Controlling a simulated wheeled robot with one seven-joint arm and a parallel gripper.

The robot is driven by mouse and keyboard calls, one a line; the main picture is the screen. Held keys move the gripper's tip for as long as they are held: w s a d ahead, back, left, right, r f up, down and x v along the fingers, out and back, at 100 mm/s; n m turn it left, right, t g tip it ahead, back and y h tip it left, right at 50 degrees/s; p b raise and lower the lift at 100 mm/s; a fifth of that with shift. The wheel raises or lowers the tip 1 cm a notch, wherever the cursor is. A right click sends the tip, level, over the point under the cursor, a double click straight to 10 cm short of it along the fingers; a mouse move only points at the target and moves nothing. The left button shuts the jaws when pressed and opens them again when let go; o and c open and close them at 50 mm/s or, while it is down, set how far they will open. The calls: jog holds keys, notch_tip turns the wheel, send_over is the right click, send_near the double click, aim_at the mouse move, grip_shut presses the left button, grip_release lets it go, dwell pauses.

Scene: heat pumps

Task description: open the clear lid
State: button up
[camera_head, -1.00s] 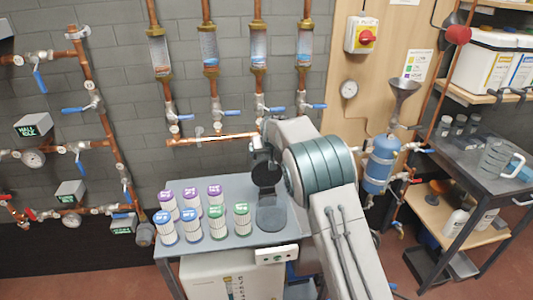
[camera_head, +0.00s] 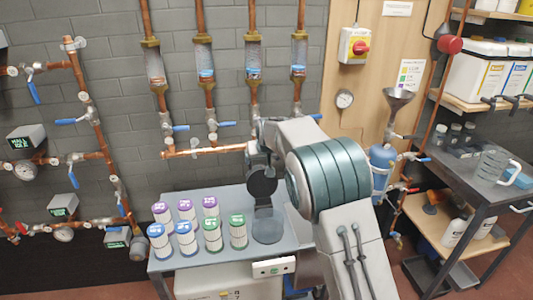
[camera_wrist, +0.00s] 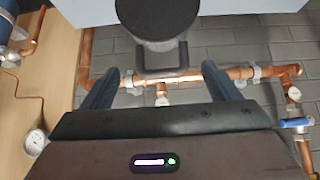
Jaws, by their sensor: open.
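A clear cylindrical vessel (camera_head: 268,227) stands on the right part of the grey table top, with a dark round disc (camera_head: 262,183) above it. In the wrist view the black disc (camera_wrist: 158,18) shows at the top centre, against a greyish cylinder with a dark loop-shaped handle (camera_wrist: 163,72). I cannot tell which part is the clear lid. My gripper (camera_wrist: 162,69) is open, its two dark fingers apart on either side of the handle. I see no contact. In the head view my arm hides most of the gripper.
Several filter cartridges (camera_head: 185,240) with purple, blue and green tops stand left of the vessel. Behind the table, a copper pipe (camera_head: 205,150) and valves run along the grey wall. A blue tank (camera_head: 380,165) and a side cart (camera_head: 465,170) are to the right.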

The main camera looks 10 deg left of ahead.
jog(key=b+v, duration=0.1)
jog(key=v, duration=0.7)
